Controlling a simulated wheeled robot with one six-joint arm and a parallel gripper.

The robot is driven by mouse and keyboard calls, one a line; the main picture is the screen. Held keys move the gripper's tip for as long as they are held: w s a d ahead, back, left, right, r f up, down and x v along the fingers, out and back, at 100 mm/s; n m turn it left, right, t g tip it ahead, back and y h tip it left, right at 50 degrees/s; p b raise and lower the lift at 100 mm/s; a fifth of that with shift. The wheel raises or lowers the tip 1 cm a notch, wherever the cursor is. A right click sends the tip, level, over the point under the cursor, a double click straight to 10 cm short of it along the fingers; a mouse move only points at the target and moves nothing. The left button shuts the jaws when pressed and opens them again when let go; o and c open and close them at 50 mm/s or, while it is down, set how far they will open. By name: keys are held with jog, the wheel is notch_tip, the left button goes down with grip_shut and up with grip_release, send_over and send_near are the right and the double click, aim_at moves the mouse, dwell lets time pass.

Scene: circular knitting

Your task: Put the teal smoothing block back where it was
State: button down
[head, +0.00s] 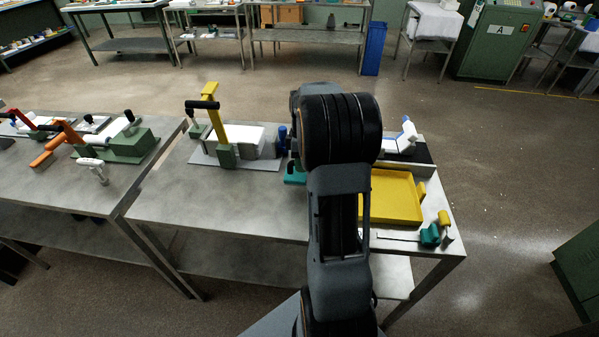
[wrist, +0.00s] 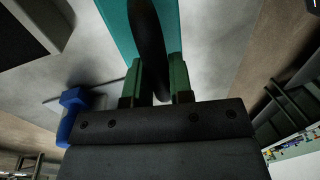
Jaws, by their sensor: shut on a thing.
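The teal smoothing block (wrist: 120,28) fills the top middle of the wrist view, with a dark upright handle (wrist: 149,45) on it. My gripper (wrist: 157,82) has its two green fingers on either side of this handle and is shut on it. In the head view a teal edge (head: 293,178) shows at the left of my arm, over the middle of the near table; the rest is hidden behind the arm. My gripper is also hidden there. I cannot tell whether the block touches the tabletop.
The near table (head: 230,205) is bare along its front left. A yellow tray (head: 396,198) lies right of my arm, with a small teal piece (head: 430,236) near the right front corner. A yellow-armed fixture (head: 218,125) and a blue part (head: 282,138) stand at the back left.

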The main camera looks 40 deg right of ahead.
jog(key=shift+w+a+f, duration=0.1)
jog(key=shift+a+f, duration=0.05)
jog(key=shift+f, duration=0.1)
jog(key=shift+w+a+f, duration=0.15)
jog(key=shift+f, duration=1.6)
jog(key=shift+f, duration=0.15)
jog(key=c, duration=1)
grip_release()
